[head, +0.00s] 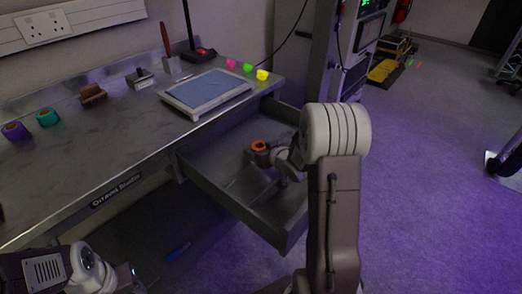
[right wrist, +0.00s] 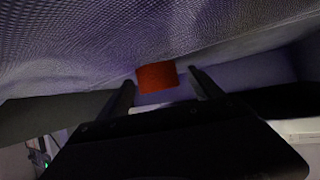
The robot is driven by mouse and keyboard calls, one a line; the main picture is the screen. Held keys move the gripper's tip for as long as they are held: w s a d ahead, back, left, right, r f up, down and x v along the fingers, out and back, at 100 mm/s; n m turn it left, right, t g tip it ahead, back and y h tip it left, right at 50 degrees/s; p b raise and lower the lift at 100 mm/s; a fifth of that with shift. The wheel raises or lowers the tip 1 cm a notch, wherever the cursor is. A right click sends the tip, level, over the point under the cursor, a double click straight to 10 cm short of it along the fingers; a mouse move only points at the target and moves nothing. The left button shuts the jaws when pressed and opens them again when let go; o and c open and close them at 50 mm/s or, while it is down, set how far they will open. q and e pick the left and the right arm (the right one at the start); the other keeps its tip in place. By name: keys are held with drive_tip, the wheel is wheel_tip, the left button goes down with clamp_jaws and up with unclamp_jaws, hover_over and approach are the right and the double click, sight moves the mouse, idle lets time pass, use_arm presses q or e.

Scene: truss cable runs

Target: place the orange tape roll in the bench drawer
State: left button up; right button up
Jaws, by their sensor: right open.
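The orange tape roll (head: 260,146) is inside the open bench drawer (head: 222,189), around the middle of its length. My right gripper (head: 262,157) reaches down into the drawer at the roll. In the right wrist view, the orange roll (right wrist: 157,76) shows between the two spread fingertips (right wrist: 163,82), with a visible gap on the right side. It seems to rest against the textured grey surface; whether a finger touches it is hard to tell. Part of my left arm shows at the lower left, but its fingers are not visible.
A tall rack (head: 335,55) stands behind the drawer.

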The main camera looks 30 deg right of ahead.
use_arm(q)
wheel_tip(320, 180, up, 2)
drive_tip(key=shift+r+p, duration=0.25)
drive_tip(key=shift+p, duration=0.5)
use_arm(e)
drive_tip(key=v, duration=0.7)
drive_tip(key=shift+s+r, duration=0.25)
drive_tip(key=shift+r, duration=0.1)
